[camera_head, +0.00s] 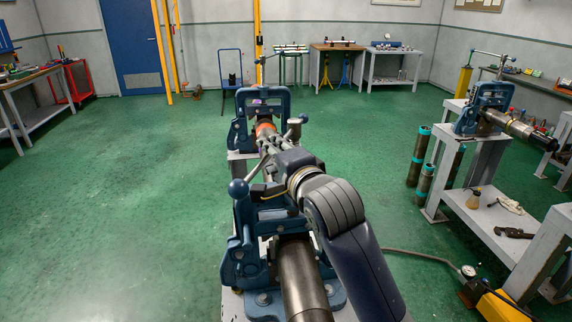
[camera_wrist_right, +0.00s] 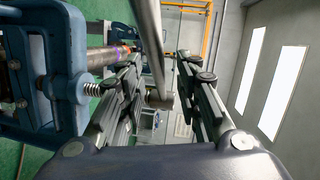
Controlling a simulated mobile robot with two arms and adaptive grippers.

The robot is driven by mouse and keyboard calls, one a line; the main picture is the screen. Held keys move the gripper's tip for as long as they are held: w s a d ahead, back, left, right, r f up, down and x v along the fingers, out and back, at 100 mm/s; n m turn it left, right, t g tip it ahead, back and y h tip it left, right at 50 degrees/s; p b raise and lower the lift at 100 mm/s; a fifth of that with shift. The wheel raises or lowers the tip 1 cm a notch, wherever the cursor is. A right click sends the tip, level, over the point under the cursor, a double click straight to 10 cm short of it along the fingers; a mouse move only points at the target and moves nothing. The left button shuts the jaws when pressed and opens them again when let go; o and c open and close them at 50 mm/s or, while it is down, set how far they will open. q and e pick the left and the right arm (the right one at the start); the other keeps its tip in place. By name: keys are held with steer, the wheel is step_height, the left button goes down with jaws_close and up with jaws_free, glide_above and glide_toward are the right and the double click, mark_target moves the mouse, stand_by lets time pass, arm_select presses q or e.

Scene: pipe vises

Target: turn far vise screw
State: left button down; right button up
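The far vise (camera_head: 242,104) is a blue yoke vise holding a pipe with an orange band (camera_head: 265,130). Its screw handle (camera_head: 262,60) is a thin metal bar above the yoke. My right gripper (camera_head: 270,145) reaches past the near vise (camera_head: 243,256), in front of the far vise. In the right wrist view my right gripper (camera_wrist_right: 160,68) has its fingers spread apart. A grey metal bar (camera_wrist_right: 149,40) crosses the gap; I cannot tell whether it touches a finger. My left gripper is out of view.
The near vise holds a dark pipe (camera_head: 300,280), and its ball-ended handle (camera_head: 238,188) sticks out left of my arm. A third vise (camera_head: 487,105) stands on a bench at the right, with upright pipes (camera_head: 420,155) before it. The green floor at left is clear.

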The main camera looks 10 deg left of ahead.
steer(key=v, duration=1)
steer(key=shift+s, duration=0.2)
steer(key=shift+d+r, duration=0.1)
